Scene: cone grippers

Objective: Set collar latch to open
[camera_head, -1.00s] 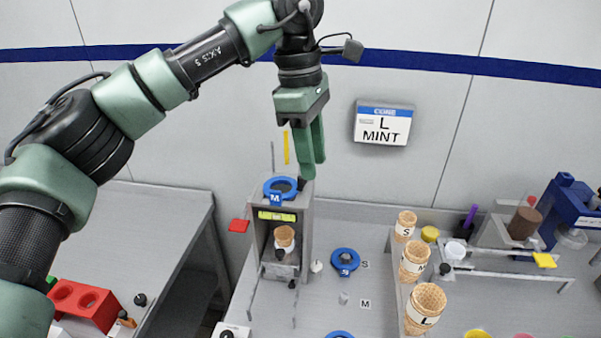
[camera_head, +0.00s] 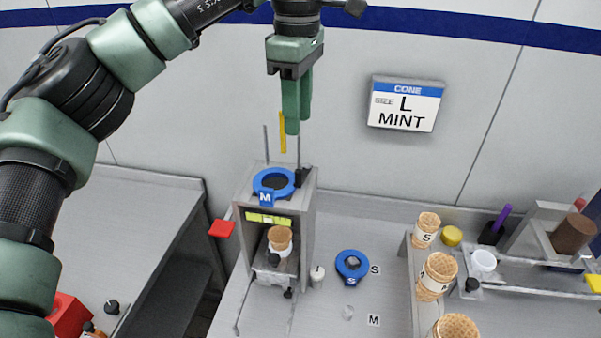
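A grey stand (camera_head: 309,215) holds a blue ring collar marked M (camera_head: 272,181) on its top. A small black piece (camera_head: 302,177) sits at the top right edge beside the collar. It may be the collar latch, but its setting is too small to read. My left gripper (camera_head: 297,128) hangs fingers down above and behind the stand top, apart from the collar and the black piece. It holds nothing visible; its finger gap is unclear. My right gripper is out of view.
A blue S collar (camera_head: 352,265) lies on the table right of the stand. Several labelled cones stand in a rack (camera_head: 411,282) at the right. A red tab (camera_head: 221,228) is left of the stand. Thin upright rods (camera_head: 266,143) rise behind the stand.

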